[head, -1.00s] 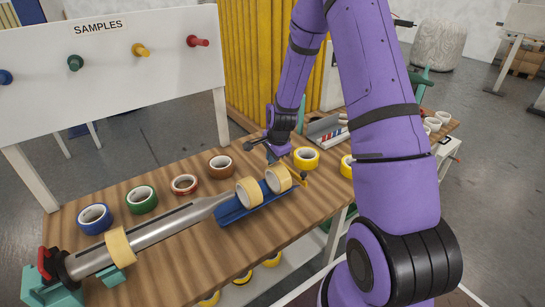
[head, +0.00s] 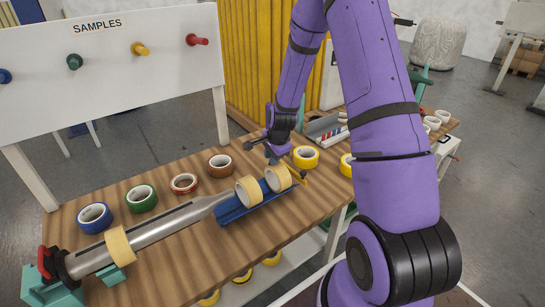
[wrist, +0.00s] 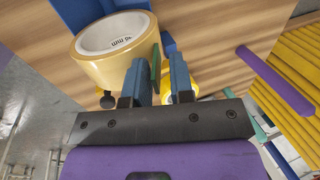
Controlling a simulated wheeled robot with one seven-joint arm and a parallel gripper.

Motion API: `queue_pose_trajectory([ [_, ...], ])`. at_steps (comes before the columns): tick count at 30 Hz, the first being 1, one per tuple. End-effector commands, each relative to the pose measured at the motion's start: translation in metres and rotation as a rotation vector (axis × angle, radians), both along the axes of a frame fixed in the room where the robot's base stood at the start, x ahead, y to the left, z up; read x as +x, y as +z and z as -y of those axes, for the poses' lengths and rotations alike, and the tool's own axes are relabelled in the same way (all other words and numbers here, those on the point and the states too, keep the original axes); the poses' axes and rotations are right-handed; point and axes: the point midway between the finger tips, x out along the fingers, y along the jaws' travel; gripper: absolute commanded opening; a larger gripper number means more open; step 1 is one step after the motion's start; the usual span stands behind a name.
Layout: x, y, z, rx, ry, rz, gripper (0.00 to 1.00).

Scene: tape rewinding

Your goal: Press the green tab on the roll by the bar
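Two tan tape rolls sit upright in the blue cradle (head: 233,211) at the end of the grey bar (head: 165,228). One roll (head: 249,191) is nearer the bar, the other (head: 277,179) nearer my gripper (head: 274,157). A third tan roll (head: 118,246) is around the bar's near end. In the wrist view, a tan roll (wrist: 112,50) stands close left of my gripper (wrist: 158,62), with a sliver of green (wrist: 156,60) at its right edge beside the left finger. The fingers are apart, with nothing held. I cannot tell whether a finger touches the roll or the green.
Blue (head: 95,218), green (head: 142,199), red (head: 184,184) and brown (head: 220,166) rolls lie along the back of the wooden table (head: 190,270). A yellow roll (head: 306,158) lies just right of my gripper. The samples board (head: 110,70) stands behind.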

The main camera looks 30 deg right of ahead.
Motion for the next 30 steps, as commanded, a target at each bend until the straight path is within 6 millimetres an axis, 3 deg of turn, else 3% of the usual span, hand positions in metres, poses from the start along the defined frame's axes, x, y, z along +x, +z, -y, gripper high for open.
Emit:
queue_pose_trajectory([
  [8, -0.006, 0.002, 0.0, 0.003, -0.001, -0.012, 0.32],
  [24, -0.025, 0.082, 0.001, -0.001, 0.0, 0.0, 0.32],
  [30, -0.03, 0.099, 0.001, 0.0, 0.0, 0.0, 0.32],
])
